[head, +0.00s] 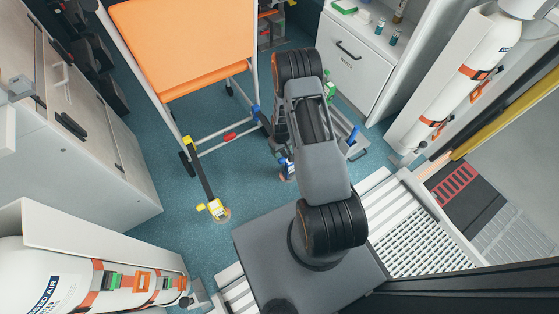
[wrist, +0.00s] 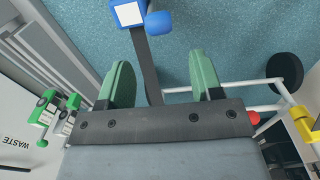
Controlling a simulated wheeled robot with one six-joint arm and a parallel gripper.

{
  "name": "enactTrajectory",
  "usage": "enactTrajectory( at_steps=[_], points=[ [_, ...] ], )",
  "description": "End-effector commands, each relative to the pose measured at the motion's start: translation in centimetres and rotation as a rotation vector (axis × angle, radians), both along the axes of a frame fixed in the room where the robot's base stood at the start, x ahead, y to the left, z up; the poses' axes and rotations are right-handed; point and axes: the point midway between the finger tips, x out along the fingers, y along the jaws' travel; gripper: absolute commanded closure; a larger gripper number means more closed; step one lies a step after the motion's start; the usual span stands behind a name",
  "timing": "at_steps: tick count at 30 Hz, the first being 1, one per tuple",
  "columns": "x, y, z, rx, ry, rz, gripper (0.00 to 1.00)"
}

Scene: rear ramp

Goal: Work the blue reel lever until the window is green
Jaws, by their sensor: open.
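The blue reel (wrist: 128,12) is at the top of the wrist view, cut off by the frame edge. Its square window (wrist: 131,15) looks white, with no green showing. The rounded blue lever (wrist: 160,22) sticks out on its right side. A dark strap (wrist: 147,70) runs from the reel down between my fingers. My gripper (wrist: 160,62) is open, with its two green fingers apart and short of the reel and lever. In the head view part of the blue reel (head: 284,164) shows on the floor left of my arm, which hides my gripper.
An orange stretcher (head: 185,45) with a white frame stands at the back left. A yellow reel (head: 215,208) sits on the floor at left. Green-and-white devices (wrist: 45,108) are left of my fingers. A white cabinet (head: 350,60) stands at right. Blue floor (head: 190,195) lies open at left.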

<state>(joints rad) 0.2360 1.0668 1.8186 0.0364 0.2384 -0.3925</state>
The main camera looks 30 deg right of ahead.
Motion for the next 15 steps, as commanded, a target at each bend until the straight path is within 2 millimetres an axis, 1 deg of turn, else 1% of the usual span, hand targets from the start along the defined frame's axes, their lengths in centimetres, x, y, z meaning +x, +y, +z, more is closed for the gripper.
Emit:
enactTrajectory(
  at_steps=[1,6,9,15],
  points=[
    [-0.1,0.0,-1.5,0.001,0.003,0.000,0.40],
    [-0.1,0.0,-4.5,0.000,0.002,0.000,0.40],
    [-0.1,0.0,-5.9,0.000,0.002,0.000,0.40],
    [0.0,0.0,-7.7,0.000,0.001,0.000,0.40]
  ],
)
